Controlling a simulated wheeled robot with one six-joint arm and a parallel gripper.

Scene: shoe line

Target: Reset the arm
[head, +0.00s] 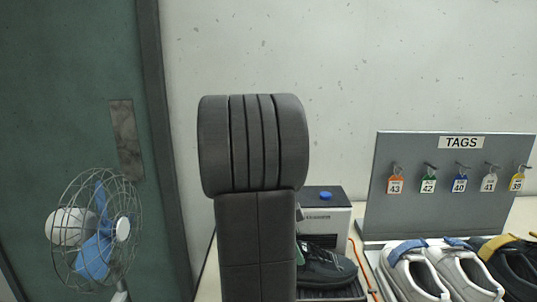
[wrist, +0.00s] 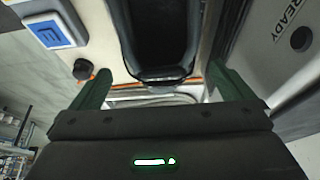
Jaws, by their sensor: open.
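My gripper (wrist: 165,90) shows in the wrist view with its two green fingers apart, one at each side. It is open, with nothing held between the fingers. A dark shoe (wrist: 158,72) lies beyond the fingertips, its opening towards the camera; I cannot tell how near it is. In the head view my dark arm fills the middle and hides most of my gripper. A black shoe (head: 328,268) shows just to the right of my arm, partly hidden by it.
A machine with a blue button (head: 326,196) stands behind the black shoe. A grey TAGS board (head: 455,215) holds several numbered tags on hooks. White shoes (head: 440,275) and a dark shoe with a yellow strap stand before it. A fan (head: 95,235) stands left. A READY panel (wrist: 270,60) is right.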

